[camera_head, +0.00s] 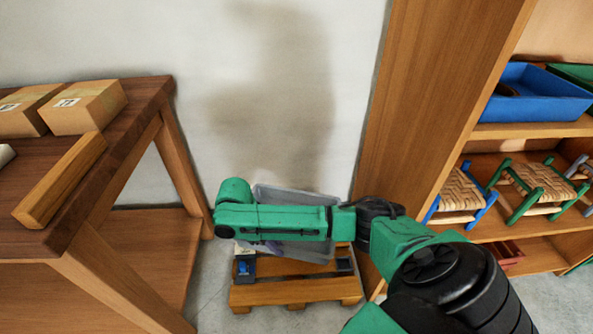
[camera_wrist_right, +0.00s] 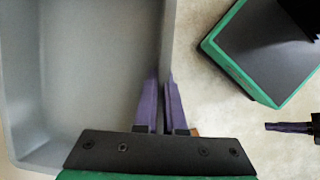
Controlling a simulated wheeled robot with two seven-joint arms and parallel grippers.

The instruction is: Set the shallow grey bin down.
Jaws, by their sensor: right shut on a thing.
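The shallow grey bin (camera_head: 300,249) is in the head view behind my green right arm, over a low wooden pallet (camera_head: 290,294). The arm covers its middle. In the right wrist view the bin's grey inside (camera_wrist_right: 95,65) fills the left side. My right gripper (camera_wrist_right: 166,76) is shut on the bin's side wall, with one purple finger on each face. I cannot tell whether the bin touches the pallet. A dark part with a purple tip at the right edge of the wrist view looks like my left gripper (camera_wrist_right: 290,127); its jaws are unclear.
A wooden workbench (camera_head: 145,98) with cardboard boxes (camera_head: 88,107) and a wood block (camera_head: 60,180) stands at left. A tall shelf (camera_head: 420,100) at right holds a blue bin (camera_head: 535,98) and woven stools (camera_head: 540,183). The white wall is close behind the pallet.

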